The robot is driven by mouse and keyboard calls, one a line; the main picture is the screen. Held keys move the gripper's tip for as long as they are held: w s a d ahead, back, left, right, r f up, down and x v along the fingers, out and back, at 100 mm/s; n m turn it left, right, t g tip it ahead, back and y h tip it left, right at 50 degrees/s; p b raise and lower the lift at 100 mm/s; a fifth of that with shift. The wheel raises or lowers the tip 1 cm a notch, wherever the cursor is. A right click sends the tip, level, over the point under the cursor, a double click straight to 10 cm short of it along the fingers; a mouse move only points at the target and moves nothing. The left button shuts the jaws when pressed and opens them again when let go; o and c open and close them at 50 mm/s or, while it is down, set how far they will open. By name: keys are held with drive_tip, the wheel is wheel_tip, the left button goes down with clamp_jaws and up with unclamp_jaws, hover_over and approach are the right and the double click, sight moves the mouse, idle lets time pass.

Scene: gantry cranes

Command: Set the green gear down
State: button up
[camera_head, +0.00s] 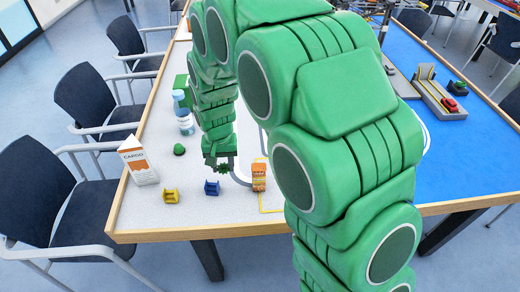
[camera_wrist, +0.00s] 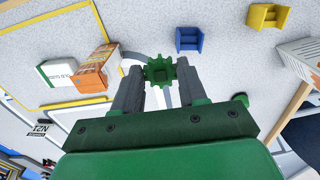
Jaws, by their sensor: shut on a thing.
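The green gear (camera_wrist: 160,71) is toothed and sits between the two fingertips of my gripper (camera_wrist: 157,78) in the wrist view. My gripper is shut on it. In the head view the gear (camera_head: 223,169) shows just below my gripper (camera_head: 219,162), over the grey part of the table (camera_head: 150,215). How far it is above the table top, or whether it touches, I cannot tell.
A blue holder (camera_head: 212,188) and a yellow holder (camera_head: 170,196) stand near the front edge. An orange container (camera_head: 259,177) is to the right of the gear. A cargo carton (camera_head: 138,161), a green piece (camera_head: 179,149) and bottles (camera_head: 185,122) stand to the left.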

sight(226, 167)
drive_tip(key=r, duration=0.3)
drive_tip(key=d+r, duration=0.1)
drive_tip(key=r, duration=0.1)
drive_tip(key=shift+w+r, duration=0.2)
drive_tip(key=shift+w, duration=0.05)
drive_tip(key=w+d, duration=0.3)
drive_tip(key=d, duration=1.3)
drive_tip(key=w+d, duration=0.4)
drive_tip(key=d, duration=1.3)
drive_tip(key=w+d+f, duration=0.1)
drive_tip(key=w+f, duration=0.7)
drive_tip(key=f, duration=0.1)
drive_tip(key=w+d+f, duration=0.1)
drive_tip(key=w+f, duration=0.4)
drive_tip(key=shift+d+f, duration=0.15)
drive_tip(key=shift+d, duration=0.15)
drive_tip(key=shift+w+f, duration=0.25)
drive_tip(key=shift+f, duration=1.65)
